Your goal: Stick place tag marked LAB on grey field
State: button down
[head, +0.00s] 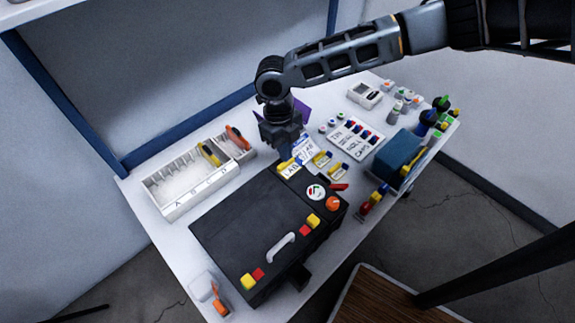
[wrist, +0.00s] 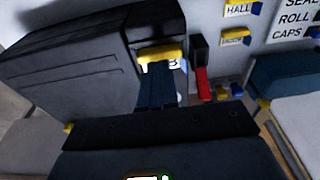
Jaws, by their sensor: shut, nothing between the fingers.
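The place tag marked LAB (head: 291,170) is white with a yellow grip. It lies at the far right corner of the dark case, directly below my gripper (head: 287,153). In the wrist view the tag's yellow grip (wrist: 162,54) and a letter B show just beyond my gripper (wrist: 163,73). The fingers are shut with nothing between them and cover part of the tag. I cannot tell whether they touch it. A grey field is not clearly visible; the tag and fingers may hide it.
The dark case (head: 250,225) fills the front of the white table. Other place tags, one marked HALL (wrist: 237,10), lie right of it. A lettered list card (head: 355,139), a blue box (head: 398,154) and a compartment tray (head: 170,211) stand around. An orange knob (head: 333,203) sits on the case.

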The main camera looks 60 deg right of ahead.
jog(key=shift+f+b, duration=0.4)
jog(key=shift+f, duration=0.45)
dwell(1.1)
jog(key=shift+r, duration=0.1)
notch_tip(320, 180, up, 7)
jog(key=p, duration=0.7)
dwell(0.6)
